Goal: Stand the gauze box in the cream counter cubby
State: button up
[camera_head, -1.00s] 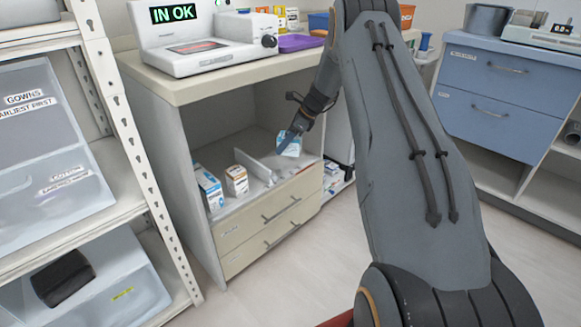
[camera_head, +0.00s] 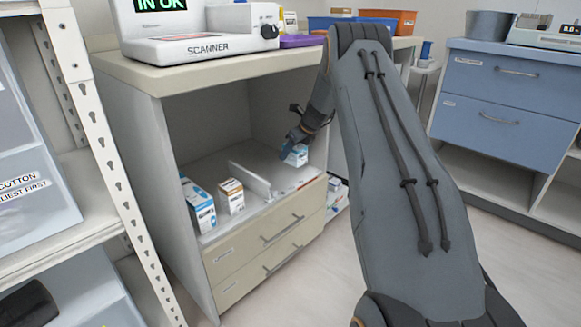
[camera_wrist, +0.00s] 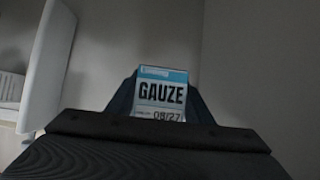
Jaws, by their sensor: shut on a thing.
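The gauze box (camera_head: 297,154), white and blue, is held in my gripper (camera_head: 291,141) inside the right part of the cream counter cubby (camera_head: 215,168). In the wrist view the box (camera_wrist: 162,92) stands between my gripper's fingers (camera_wrist: 162,104), its "GAUZE" label upright and facing the camera. My gripper is shut on it. In the head view the box is close to the cubby floor; I cannot tell whether it touches. My arm partly covers the cubby's right side.
A low white divider (camera_head: 250,182) stands left of the gauze box. A blue-and-white box (camera_head: 199,206) and an orange-and-white box (camera_head: 231,196) stand left of it. A scanner (camera_head: 200,40) sits on the countertop. A white shelf rack (camera_head: 95,110) stands at the left.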

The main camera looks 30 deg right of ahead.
aim_at(301, 148)
jog(key=shift+f+b, duration=0.7)
jog(key=shift+f, duration=1.7)
jog(key=shift+f, duration=0.2)
jog(key=o, duration=1.1)
jog(key=shift+o, duration=0.2)
jog(key=shift+r, duration=0.1)
jog(key=p+v, duration=0.3)
jog(key=v, duration=0.9)
jog(key=shift+p, duration=0.35)
jog(key=shift+r, duration=0.1)
